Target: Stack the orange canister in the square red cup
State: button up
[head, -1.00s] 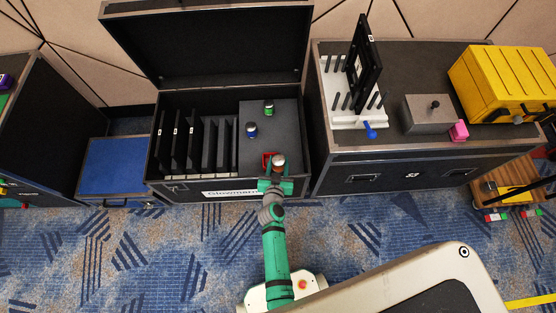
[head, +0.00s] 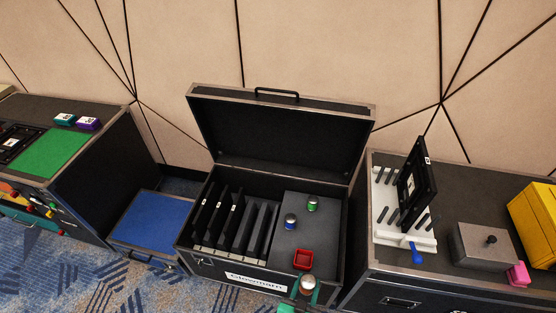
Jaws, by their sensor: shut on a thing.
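The square red cup (head: 303,260) stands on the grey foam block in the open black case, with its hollow top facing up. The orange canister (head: 307,287), with a pale grey top, is at the bottom of the head view. My green gripper (head: 306,293) is shut on the canister, just in front of and below the cup in the picture. The canister and the cup look apart. Most of my gripper is cut off by the lower edge, and the canister's lower part is hidden.
Upright dark panels (head: 236,222) fill the case's left side. The raised lid (head: 283,134) stands behind. A case with a white rack (head: 388,208) is at right.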

jog(key=w+a+n+t+y, duration=0.1)
jog(key=w+a+n+y, duration=0.3)
jog(key=w+a, duration=0.5)
jog(key=shift+w+a+n+y, duration=0.35)
jog(key=shift+a+y, duration=0.35)
jog(key=shift+a, duration=1.1)
